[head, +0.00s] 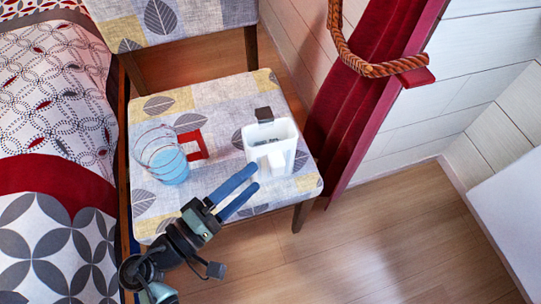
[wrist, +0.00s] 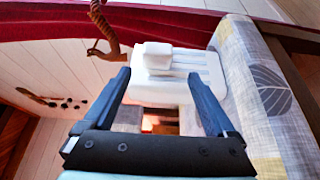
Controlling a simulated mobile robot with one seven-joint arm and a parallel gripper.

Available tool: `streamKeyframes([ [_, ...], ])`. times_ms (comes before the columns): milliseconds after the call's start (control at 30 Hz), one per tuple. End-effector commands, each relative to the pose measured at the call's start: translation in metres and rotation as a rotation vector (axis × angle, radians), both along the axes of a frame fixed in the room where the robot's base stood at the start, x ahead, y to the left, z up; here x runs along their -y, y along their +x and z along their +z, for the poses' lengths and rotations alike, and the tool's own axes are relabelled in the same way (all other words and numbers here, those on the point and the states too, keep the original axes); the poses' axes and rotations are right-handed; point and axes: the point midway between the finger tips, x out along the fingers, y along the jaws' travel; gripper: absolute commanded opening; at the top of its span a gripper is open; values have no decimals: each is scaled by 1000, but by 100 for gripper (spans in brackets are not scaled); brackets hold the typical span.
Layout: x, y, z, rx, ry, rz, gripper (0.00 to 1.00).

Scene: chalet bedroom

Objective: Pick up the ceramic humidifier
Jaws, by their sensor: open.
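The white, box-like ceramic humidifier (head: 283,158) stands on the patterned seat of the chair, near its right edge. It has a raised block on its near side. My gripper (head: 253,176) is open and empty, with its two blue fingers pointing at the humidifier from the front left. In the wrist view the humidifier (wrist: 180,92) lies ahead of and between the open fingertips (wrist: 159,76). I cannot tell whether a fingertip touches it.
A clear glass with blue liquid (head: 170,165) stands on the seat (head: 222,178) at left. A red square piece (head: 192,146) lies beside it. A bed is at left, a red curtain (head: 345,105) at right.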

Motion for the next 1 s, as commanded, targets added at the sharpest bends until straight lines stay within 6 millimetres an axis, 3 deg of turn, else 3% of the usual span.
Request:
streamKeyframes([
  [167,11,6,0,0,1,-2,91],
  [433,44,27,3,1,1,-1,91],
  [767,49,33,6,0,1,1,91],
  [1000,49,33,5,0,1,1,50],
])
